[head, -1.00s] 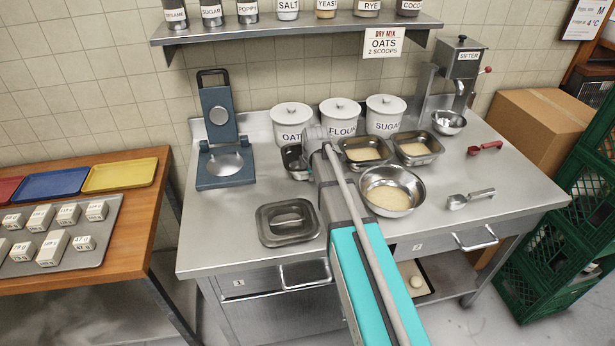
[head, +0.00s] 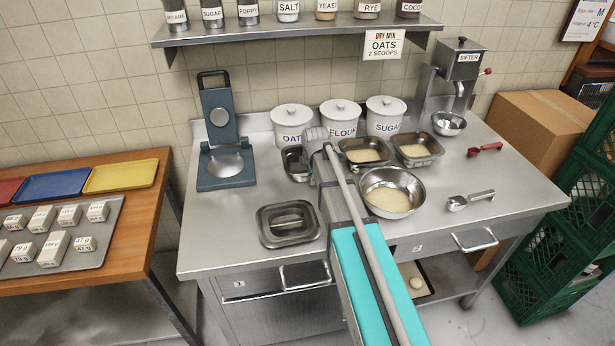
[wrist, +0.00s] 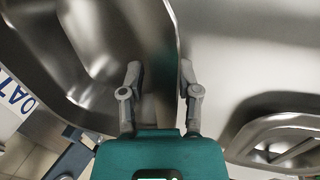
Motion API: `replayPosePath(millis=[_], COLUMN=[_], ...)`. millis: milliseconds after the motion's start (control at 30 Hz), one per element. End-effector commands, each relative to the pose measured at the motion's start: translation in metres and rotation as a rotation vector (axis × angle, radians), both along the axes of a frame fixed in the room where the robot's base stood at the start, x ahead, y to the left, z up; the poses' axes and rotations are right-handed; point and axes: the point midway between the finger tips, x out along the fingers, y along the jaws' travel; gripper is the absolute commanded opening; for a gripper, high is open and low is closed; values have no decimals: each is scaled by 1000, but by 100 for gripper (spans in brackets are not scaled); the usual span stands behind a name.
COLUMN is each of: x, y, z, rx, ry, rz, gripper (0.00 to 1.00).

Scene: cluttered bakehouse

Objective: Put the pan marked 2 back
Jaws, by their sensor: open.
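My gripper (wrist: 159,78) is open in the wrist view, its two fingers on either side of the rim of an empty metal pan (wrist: 85,50). I cannot tell if they touch it. In the head view my arm hides the fingers and partly covers this small pan (head: 294,160), in front of the oats canister. Two more pans, left (head: 366,152) and right (head: 417,150), hold pale contents. No number is readable on any pan. A lid-like metal piece with a handle (head: 288,222) lies at the bench's front left.
A steel bowl (head: 391,190) with pale contents stands right of my arm. Canisters marked oats (head: 291,125), flour (head: 340,118) and sugar (head: 385,113) line the back. A blue press (head: 225,165) stands at left. A scoop (head: 470,200) lies at right. Drawers below are marked 1 and 2.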

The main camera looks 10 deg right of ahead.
Motion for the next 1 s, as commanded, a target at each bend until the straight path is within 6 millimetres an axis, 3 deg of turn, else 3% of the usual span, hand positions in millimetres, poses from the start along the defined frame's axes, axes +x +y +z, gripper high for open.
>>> replayPosePath(millis=[1000], x=[-23], y=[0], z=[86], rx=[0], ry=[0], rz=[0], gripper=[43])
